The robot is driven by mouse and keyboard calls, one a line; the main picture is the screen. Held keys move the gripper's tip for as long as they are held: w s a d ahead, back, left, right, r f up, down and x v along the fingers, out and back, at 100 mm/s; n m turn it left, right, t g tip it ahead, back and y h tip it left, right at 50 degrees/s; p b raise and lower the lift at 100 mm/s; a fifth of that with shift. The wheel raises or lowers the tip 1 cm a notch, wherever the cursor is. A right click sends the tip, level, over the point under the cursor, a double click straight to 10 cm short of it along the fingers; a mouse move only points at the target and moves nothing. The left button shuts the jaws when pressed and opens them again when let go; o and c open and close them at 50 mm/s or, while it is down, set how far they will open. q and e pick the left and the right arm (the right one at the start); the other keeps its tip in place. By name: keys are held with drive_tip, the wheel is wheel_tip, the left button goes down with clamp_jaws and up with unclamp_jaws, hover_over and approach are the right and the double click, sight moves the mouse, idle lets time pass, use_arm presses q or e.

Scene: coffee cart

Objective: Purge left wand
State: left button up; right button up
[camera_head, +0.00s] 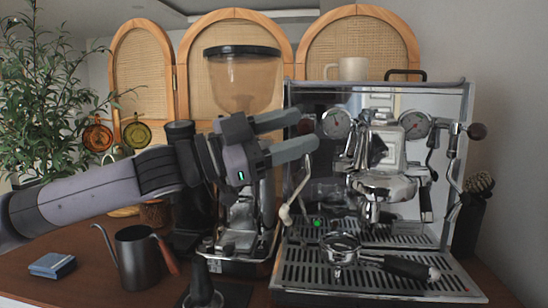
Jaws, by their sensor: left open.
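The chrome espresso machine (462,92) stands on the cart at the right. Its left wand (297,192) hangs at the machine's left front, pale and bent, with its lower end above the drip tray's left edge. My left gripper (307,130) is open, with its two grey fingers pointing right at the machine's upper left, above the wand. No object shows between the fingers. The left knob is not clearly visible behind the gripper. The right-hand knob (478,131) and right wand (455,190) show at the machine's right side. My right gripper is out of view.
A portafilter (405,266) lies on the drip tray (310,272). The grinder (242,80) stands behind my left arm. A mug (354,69) sits on the machine.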

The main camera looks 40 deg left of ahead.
use_arm(q)
drive_tip(key=shift+b+v, duration=1.35)
drive_tip(key=shift+v, duration=0.1)
